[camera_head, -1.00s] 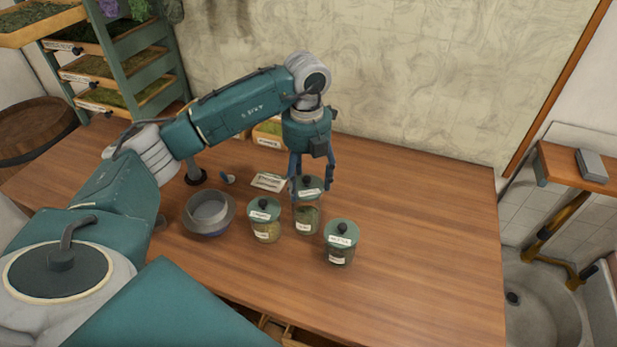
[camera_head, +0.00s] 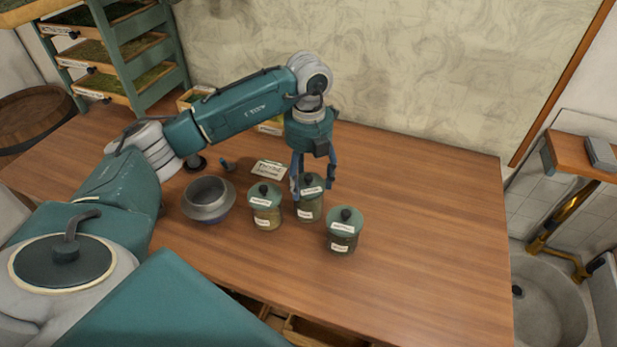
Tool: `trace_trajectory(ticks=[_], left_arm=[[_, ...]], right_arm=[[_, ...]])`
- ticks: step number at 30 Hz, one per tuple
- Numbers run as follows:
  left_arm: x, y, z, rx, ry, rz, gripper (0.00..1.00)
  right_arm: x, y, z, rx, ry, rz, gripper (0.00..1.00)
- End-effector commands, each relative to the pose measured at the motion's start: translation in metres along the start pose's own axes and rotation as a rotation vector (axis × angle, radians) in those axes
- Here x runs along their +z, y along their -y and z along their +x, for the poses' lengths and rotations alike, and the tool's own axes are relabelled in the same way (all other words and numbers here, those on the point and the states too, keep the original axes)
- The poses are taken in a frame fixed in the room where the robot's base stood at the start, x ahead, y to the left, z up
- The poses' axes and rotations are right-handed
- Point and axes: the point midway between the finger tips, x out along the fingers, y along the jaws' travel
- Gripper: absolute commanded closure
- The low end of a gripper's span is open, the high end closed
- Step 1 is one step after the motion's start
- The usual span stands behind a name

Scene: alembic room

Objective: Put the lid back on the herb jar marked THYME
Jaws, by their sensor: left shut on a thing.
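Three glass herb jars with green lids and black knobs stand on the wooden table. My left gripper (camera_head: 313,187) points down over the middle jar (camera_head: 308,212) and is shut on that jar's green lid (camera_head: 312,184). The lid is at the mouth of the jar and looks seated or nearly so; I cannot tell if it is fully down. The left jar (camera_head: 267,216) and the right jar (camera_head: 342,243) have their lids on. The labels are too small to read surely, so I cannot tell which is THYME. My right gripper is not in view.
A grey bowl (camera_head: 208,211) stands left of the jars. A small written card (camera_head: 268,170) lies behind them. A tray rack (camera_head: 140,75) is at the back left. The table's right side is clear; a sink (camera_head: 545,305) lies beyond its edge.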

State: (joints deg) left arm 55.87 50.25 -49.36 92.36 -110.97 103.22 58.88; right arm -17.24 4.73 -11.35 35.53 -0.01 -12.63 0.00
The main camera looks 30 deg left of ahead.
Motion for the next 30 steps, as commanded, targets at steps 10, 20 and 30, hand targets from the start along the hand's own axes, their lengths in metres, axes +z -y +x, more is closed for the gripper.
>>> trace_trajectory(ticks=[10, 20, 30], left_arm=[[0.0000, 0.0001, -0.0008, 0.000, 0.000, 0.000, 0.58], [0.0000, 0.0002, -0.0006, -0.001, 0.000, 0.000, 0.58], [0.0000, 0.0001, 0.0008, 0.000, 0.000, 0.000, 0.58]], right_arm=[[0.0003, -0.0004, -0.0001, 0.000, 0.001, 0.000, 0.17], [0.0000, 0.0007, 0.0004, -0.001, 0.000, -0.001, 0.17], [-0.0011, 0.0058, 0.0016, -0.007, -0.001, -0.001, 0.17]])
